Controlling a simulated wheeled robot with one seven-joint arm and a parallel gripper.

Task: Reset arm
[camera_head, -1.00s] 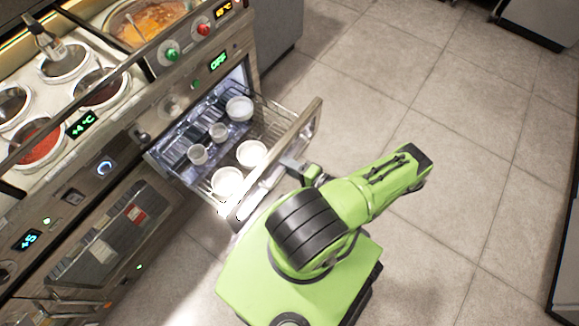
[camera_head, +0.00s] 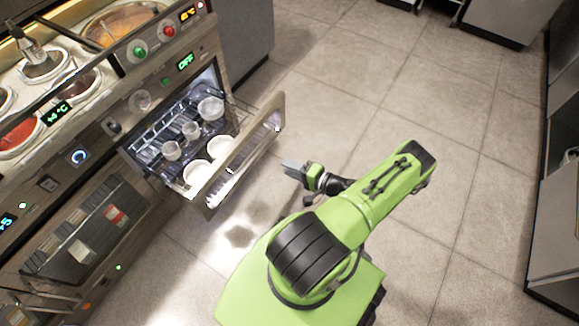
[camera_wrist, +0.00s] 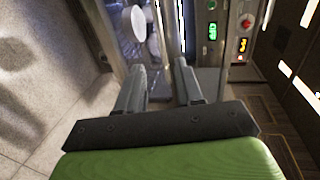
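My gripper (camera_head: 292,168) is in the head view, just right of the open drawer's front, with a clear gap between them. In the wrist view my gripper (camera_wrist: 160,82) shows two grey fingers apart, with nothing between them. The open drawer (camera_head: 243,160) is a wire rack with a metal-framed front, pulled out from the counter unit. It holds several white cups and bowls (camera_head: 211,108). In the wrist view a white bowl (camera_wrist: 134,19) shows beyond the fingers.
Tiled floor (camera_head: 390,90) is open behind and right of my arm. A cabinet (camera_head: 560,235) stands at the far right.

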